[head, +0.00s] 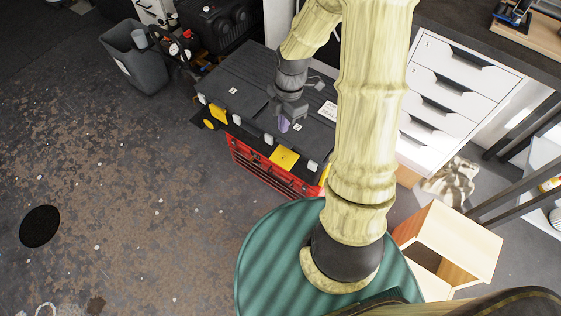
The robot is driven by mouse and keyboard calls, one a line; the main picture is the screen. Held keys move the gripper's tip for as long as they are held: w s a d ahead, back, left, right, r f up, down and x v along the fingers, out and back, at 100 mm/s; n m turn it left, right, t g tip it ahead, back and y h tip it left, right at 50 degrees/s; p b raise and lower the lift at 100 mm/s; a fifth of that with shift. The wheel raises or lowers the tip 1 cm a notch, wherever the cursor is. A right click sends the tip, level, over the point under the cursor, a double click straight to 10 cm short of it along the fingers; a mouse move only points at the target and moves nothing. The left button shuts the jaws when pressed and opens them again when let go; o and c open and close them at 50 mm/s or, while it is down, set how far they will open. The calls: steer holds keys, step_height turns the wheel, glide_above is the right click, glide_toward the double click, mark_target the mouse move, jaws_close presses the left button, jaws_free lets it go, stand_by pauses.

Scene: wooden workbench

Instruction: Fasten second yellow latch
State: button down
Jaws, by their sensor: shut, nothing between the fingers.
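A large toolbox with a black lid (240,98) and a red body (262,172) stands on the floor. One yellow latch (217,114) is at the left of the lid's front edge. A second yellow latch (285,158) is at the right of that edge, and it shows as a flat yellow plate. I cannot tell for sure whether either latch is fastened. My gripper (284,126) is shut and empty, pointing down over the front part of the lid, between the two latches and nearer the right one. Its fingertips look purple; I cannot tell whether they touch the lid.
A white drawer unit (452,85) stands right of the toolbox, behind my arm. A grey bin (135,57) and black equipment (215,28) are behind it to the left. An open wooden box (455,235) is at the lower right. The floor (130,200) in front and left is largely clear.

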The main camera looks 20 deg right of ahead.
steer(key=f+n, duration=0.1)
steer(key=f, duration=0.1)
steer(key=w+f+n+b, duration=0.1)
steer(key=f+n, duration=0.1)
steer(key=shift+d+f+n+y, duration=0.1)
steer(key=shift+d+n+y, duration=0.05)
steer(key=shift+n+y, duration=0.15)
steer(key=b, duration=0.3)
glide_toward(279, 163)
steer(key=f, duration=0.3)
steer(key=a+f, duration=0.1)
steer(key=f, duration=0.1)
steer(key=shift+s+a, duration=0.1)
steer(key=shift+s, duration=0.2)
steer(key=shift+f, duration=0.5)
steer(key=shift+w, duration=0.1)
